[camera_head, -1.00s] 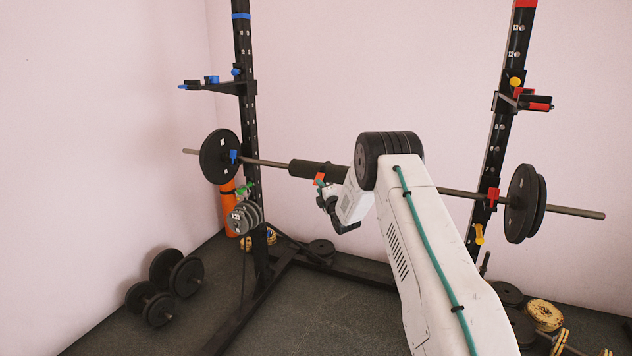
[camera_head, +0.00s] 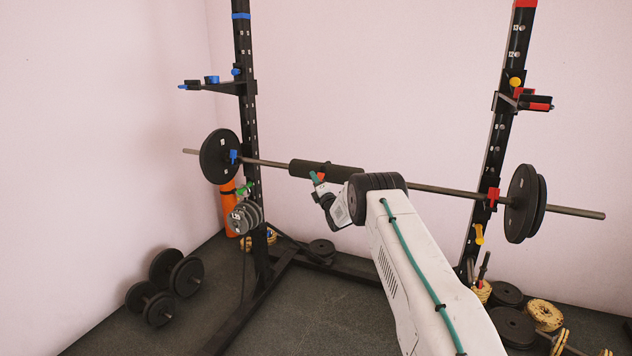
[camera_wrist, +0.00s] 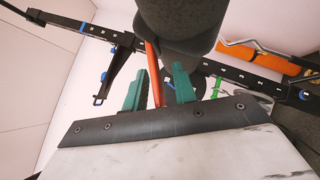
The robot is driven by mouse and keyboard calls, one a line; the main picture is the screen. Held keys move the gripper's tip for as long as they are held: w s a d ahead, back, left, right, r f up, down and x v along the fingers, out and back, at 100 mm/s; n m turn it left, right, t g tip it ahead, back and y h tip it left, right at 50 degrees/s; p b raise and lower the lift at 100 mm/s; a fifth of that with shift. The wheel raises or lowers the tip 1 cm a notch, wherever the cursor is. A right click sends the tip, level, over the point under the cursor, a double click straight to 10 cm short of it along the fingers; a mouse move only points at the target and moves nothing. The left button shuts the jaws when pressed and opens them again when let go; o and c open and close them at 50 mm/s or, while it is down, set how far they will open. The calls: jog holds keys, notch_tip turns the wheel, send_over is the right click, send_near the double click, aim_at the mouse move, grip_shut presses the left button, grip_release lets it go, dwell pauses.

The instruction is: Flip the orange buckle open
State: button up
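The orange buckle (camera_head: 321,176) shows as a small orange piece by the dark foam pad (camera_head: 312,168) on the barbell; my gripper partly hides it. In the wrist view it is a narrow orange strip (camera_wrist: 153,70) running down from the pad (camera_wrist: 180,22) between my two green fingers. My gripper (camera_head: 317,181) is just below the pad. In the wrist view my gripper (camera_wrist: 160,88) is open, with a visible gap between its fingers. The strip lies in that gap, nearer the left finger, and I see no firm grip on it. Its lower end is hidden behind the gripper body.
The barbell (camera_head: 435,189) spans the rack between the left upright (camera_head: 247,120) and the right upright (camera_head: 497,140). Weight plates (camera_head: 220,156) sit on its ends. Dumbbells (camera_head: 175,272) lie on the floor at left. An orange roll (camera_wrist: 262,57) shows behind in the wrist view.

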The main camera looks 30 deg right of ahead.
jog(key=shift+c, duration=0.4)
grip_shut()
jog(key=shift+r, duration=0.1)
jog(key=shift+a+r+m+g+h, duration=0.1)
jog(key=shift+r+m+g+h, duration=0.25)
jog(key=shift+m+g, duration=0.5)
jog(key=shift+s+r+m+g+h, duration=0.1)
jog(key=shift+r+m+g+h, duration=0.15)
jog(key=shift+m+g, duration=0.8)
jog(key=shift+o, duration=0.4)
grip_release()
